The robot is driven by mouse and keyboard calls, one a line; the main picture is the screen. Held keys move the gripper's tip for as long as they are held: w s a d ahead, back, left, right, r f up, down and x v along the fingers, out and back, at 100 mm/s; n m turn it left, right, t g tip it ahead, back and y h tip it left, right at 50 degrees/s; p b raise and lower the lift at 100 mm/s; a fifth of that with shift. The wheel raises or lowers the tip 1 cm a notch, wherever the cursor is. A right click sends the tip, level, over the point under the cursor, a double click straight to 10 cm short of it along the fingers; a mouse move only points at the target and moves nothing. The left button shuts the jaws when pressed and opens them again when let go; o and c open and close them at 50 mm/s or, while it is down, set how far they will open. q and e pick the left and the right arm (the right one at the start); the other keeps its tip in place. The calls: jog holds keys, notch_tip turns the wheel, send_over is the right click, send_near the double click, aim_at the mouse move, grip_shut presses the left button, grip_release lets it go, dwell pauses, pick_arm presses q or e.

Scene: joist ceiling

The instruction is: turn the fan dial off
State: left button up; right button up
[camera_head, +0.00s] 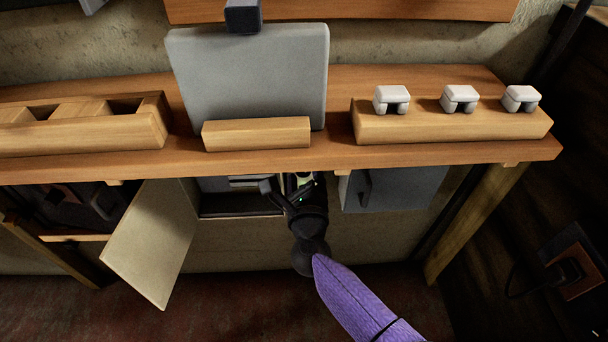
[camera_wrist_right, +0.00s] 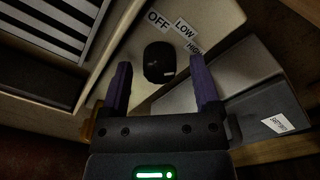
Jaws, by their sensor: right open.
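The fan dial (camera_wrist_right: 159,62) is a round black knob on a pale panel in the right wrist view. Labels OFF (camera_wrist_right: 158,20), LOW (camera_wrist_right: 185,28) and HIGH (camera_wrist_right: 194,47) stand above it and to its right. A small pale mark shows near the knob's lower right edge; its exact setting is hard to tell. My right gripper (camera_wrist_right: 160,68) is open, with one purple finger on each side of the knob in the picture; contact cannot be told. In the head view my right gripper (camera_head: 290,190) reaches under the shelf, where the dial is hidden. My left gripper is not in view.
A wooden shelf (camera_head: 250,161) runs just above my right gripper. An open pale door panel (camera_head: 152,243) hangs at left, and a grey box (camera_head: 398,190) is close at right. In the right wrist view, a striped grille (camera_wrist_right: 48,35) lies left of the dial.

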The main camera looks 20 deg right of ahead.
jog(key=c, duration=0.9)
grip_shut()
